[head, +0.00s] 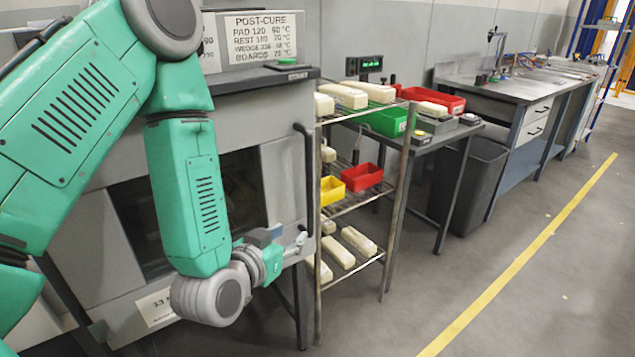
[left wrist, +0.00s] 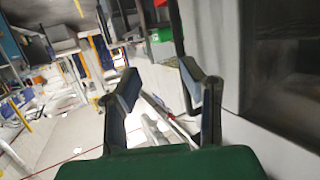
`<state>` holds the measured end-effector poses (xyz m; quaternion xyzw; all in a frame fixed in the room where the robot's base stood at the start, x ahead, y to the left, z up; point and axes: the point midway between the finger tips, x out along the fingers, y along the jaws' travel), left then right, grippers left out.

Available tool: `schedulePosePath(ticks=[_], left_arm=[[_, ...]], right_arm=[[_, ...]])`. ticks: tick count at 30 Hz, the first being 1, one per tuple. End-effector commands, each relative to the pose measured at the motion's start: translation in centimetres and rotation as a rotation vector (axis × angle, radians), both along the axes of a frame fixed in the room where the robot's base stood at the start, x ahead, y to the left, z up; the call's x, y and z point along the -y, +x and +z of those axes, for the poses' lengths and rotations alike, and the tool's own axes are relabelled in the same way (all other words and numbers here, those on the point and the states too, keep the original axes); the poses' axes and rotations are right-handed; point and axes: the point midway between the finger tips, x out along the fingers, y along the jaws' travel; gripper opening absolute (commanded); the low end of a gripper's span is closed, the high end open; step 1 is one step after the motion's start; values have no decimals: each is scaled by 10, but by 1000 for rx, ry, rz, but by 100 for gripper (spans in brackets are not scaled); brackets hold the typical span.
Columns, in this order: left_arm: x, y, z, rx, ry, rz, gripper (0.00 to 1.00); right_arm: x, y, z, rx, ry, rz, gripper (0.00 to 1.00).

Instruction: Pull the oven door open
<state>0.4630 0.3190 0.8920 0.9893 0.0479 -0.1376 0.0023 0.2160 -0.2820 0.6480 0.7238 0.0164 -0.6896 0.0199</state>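The grey oven (head: 285,180) stands at the left of the head view, its door shut, with a dark window (head: 130,225) partly hidden by my left arm. The door handle is a dark upright bar (head: 308,165) at the door's right edge. My left gripper (head: 300,241) is at the handle's lower part. In the left wrist view my left gripper (left wrist: 162,90) is open, its two fingers apart. The handle bar (left wrist: 177,30) runs down close to the right finger; I cannot tell whether they touch. The oven window (left wrist: 285,65) fills the right side. My right gripper is not in view.
A wire rack (head: 350,205) with pale blocks and coloured bins stands just right of the oven. Beyond it are a small table (head: 440,138), a dark bin (head: 470,185) and a workbench (head: 510,85). The floor (head: 440,290) at front right is clear.

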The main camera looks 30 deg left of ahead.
Motion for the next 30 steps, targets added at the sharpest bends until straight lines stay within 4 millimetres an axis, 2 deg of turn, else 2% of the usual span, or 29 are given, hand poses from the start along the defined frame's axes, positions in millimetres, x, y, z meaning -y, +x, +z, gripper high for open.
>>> schedulePosePath(ticks=[1, 3, 7, 14, 18, 24, 30], left_arm=[[-9, 7, 19, 94, 6, 33, 36], [-18, 11, 43, 190, 20, 67, 36], [-27, 16, 64, 272, 32, 99, 36], [-32, 42, 64, 284, 32, 102, 36], [-37, 72, 68, 279, 34, 101, 36], [-44, 113, 67, 278, 35, 100, 36], [-50, 139, 66, 274, 32, 100, 36]], right_arm=[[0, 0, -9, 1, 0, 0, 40], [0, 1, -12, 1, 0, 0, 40], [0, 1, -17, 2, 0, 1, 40], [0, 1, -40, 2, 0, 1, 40], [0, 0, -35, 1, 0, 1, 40], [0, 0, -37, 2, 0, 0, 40], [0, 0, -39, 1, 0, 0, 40]])
